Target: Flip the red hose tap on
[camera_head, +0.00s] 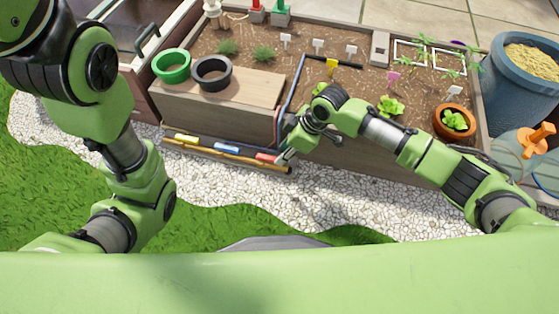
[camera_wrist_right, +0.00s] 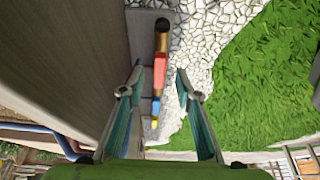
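A brass-coloured pipe (camera_head: 225,157) runs low along the front of the wooden planter, with yellow, blue and red pieces along it. The red piece (camera_head: 267,158), which looks like the red tap handle, is at its right end. My right gripper (camera_head: 287,156) is just right of it, pointing down and left. In the right wrist view the gripper (camera_wrist_right: 158,84) is open, and the red handle (camera_wrist_right: 159,72) shows between its fingers, nearer the left one. I cannot tell whether they touch. My left arm is at the left; its gripper is out of view.
The blue piece (camera_head: 226,149) and yellow piece (camera_head: 186,139) are close by on the pipe. The planter (camera_head: 345,165) rises just behind. White gravel (camera_head: 240,190) and grass (camera_head: 190,232) lie open in front. Green and black pot rings (camera_head: 211,84) stand on its wooden shelf.

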